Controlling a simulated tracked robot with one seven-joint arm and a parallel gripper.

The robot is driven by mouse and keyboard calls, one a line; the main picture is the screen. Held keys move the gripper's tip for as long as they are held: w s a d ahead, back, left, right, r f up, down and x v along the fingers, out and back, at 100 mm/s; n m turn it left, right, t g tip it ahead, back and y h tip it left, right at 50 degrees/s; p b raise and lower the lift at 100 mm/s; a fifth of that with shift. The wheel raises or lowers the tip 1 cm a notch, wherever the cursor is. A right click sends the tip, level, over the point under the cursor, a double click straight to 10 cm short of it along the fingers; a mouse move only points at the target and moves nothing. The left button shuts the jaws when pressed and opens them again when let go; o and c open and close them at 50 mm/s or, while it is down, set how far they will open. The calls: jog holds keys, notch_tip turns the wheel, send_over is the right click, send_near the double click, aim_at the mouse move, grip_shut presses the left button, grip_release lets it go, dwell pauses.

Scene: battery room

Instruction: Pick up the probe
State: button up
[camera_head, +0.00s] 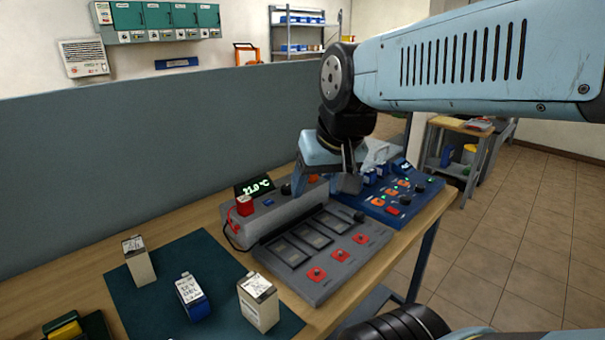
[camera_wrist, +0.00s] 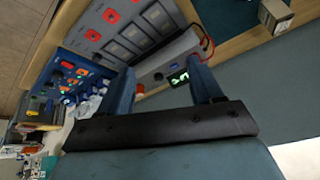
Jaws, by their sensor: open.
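A red block with a thin dark lead (camera_head: 244,205), which looks like the probe, sits at the left end of a grey console (camera_head: 275,218) beside a display reading 21.0 °C (camera_head: 259,186). In the wrist view a red lead (camera_wrist: 207,42) shows beyond one fingertip, and the lit display (camera_wrist: 179,78) shows between the fingers. My gripper (camera_head: 330,185) is open over the right end of the console, to the right of the red block and apart from it. It also shows in the wrist view (camera_wrist: 162,78), with nothing held between its fingers.
A grey panel with red knobs (camera_head: 325,283) lies in front of the console, and a blue panel (camera_head: 408,190) to its right. Several battery blocks stand on a dark green mat (camera_head: 215,257) at left. A grey partition (camera_head: 130,160) runs along the bench's back.

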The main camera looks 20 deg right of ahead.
jog(key=shift+o, duration=0.5)
jog(key=w+a+f+m+g+y, duration=0.1)
jog(key=w+a+f+m+y, duration=0.1)
jog(key=w+m, duration=0.4)
notch_tip(320, 180, down, 2)
jog(key=shift+y, duration=0.6)
jog(key=w+d+f+m+t+y, duration=0.2)
jog(key=w+d+m, duration=0.2)
jog(key=w+m, duration=0.3)
jog(key=w+d+f+m+t+y, duration=0.25)
jog(key=w+d+m, duration=0.25)
jog(key=w+m, duration=0.25)
jog(key=w+d+f+m+t+h, duration=0.2)
jog(key=d+f+m, duration=0.1)
jog(key=d+m, duration=0.25)
jog(key=w+d+f+m+t+h, duration=0.1)
jog(key=w+d+f+m+t, duration=0.1)
jog(key=d+m, duration=0.4)
jog(key=shift+n, duration=0.7)
jog(key=x, duration=0.4)
jog(key=d+x, duration=0.1)
jog(key=x, duration=0.8)
jog(key=shift+w+d, duration=0.15)
jog(key=shift+w, duration=0.15)
jog(key=shift+c, duration=0.3)
jog(key=c, duration=1)
